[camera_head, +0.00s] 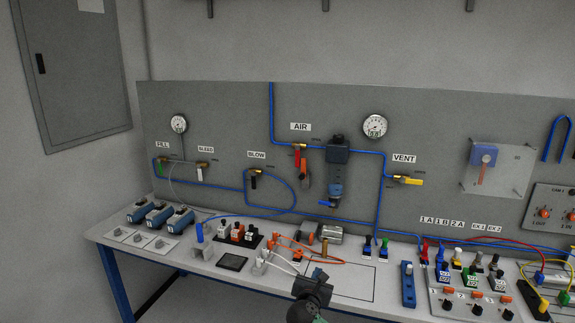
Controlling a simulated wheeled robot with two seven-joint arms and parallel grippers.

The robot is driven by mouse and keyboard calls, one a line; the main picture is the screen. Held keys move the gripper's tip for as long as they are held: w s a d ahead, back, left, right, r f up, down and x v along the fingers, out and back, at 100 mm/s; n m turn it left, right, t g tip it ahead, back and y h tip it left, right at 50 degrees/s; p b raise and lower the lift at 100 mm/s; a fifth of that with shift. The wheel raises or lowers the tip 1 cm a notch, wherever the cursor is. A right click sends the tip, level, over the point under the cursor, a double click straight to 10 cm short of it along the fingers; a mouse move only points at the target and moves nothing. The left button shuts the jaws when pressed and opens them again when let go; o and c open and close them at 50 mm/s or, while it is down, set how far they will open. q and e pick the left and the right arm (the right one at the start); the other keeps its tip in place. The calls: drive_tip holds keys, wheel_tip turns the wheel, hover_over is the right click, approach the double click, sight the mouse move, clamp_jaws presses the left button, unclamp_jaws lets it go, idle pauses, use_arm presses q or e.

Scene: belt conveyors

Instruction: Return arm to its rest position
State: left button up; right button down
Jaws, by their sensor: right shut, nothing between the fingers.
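My right gripper (317,277) shows at the bottom centre of the head view, over the front part of the workbench (210,268). It is dark, shut and empty, and stands at the left side of a black-outlined rectangle on the bench top. I cannot tell its exact height above the bench. My left gripper is not in view.
A grey panel (225,110) with blue pipes, gauges and valves stands behind the bench. Blue devices (158,217) sit at the left. Orange and white cables lie near the gripper. A block of coloured connectors (470,285) is at the right.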

drive_tip(key=s+d+f+m+g+y, duration=0.1)
drive_tip(key=s+d+f+m+g, duration=0.15)
drive_tip(key=s+f+m, duration=0.4)
drive_tip(key=s+d+f+m+g, duration=0.2)
drive_tip(key=s+d+f+m, duration=0.15)
drive_tip(key=s, duration=0.65)
drive_tip(key=s+d+f+m+g+y, duration=0.1)
drive_tip(key=s+d+f+m+g, duration=0.2)
drive_tip(key=s+m, duration=0.4)
drive_tip(key=s+d+f+m+g+y, duration=0.15)
drive_tip(key=s+m, duration=0.45)
drive_tip(key=s, duration=0.7)
drive_tip(key=s+d+f+m+g+y, duration=0.1)
drive_tip(key=s+d+m+g, duration=0.15)
drive_tip(key=s+m, duration=0.7)
wheel_tip(320, 180, down, 26)
drive_tip(key=s+a+n+g, duration=0.1)
drive_tip(key=a+n+g, duration=0.1)
drive_tip(key=n, duration=0.2)
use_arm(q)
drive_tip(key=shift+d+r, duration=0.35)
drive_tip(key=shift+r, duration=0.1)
use_arm(e)
drive_tip(key=s+f, duration=0.4)
drive_tip(key=f, duration=0.7)
drive_tip(key=s+f, duration=0.4)
drive_tip(key=f, duration=0.7)
drive_tip(key=shift+a+f+g, duration=0.2)
drive_tip(key=shift+a+g, duration=0.1)
drive_tip(key=shift+g, duration=0.05)
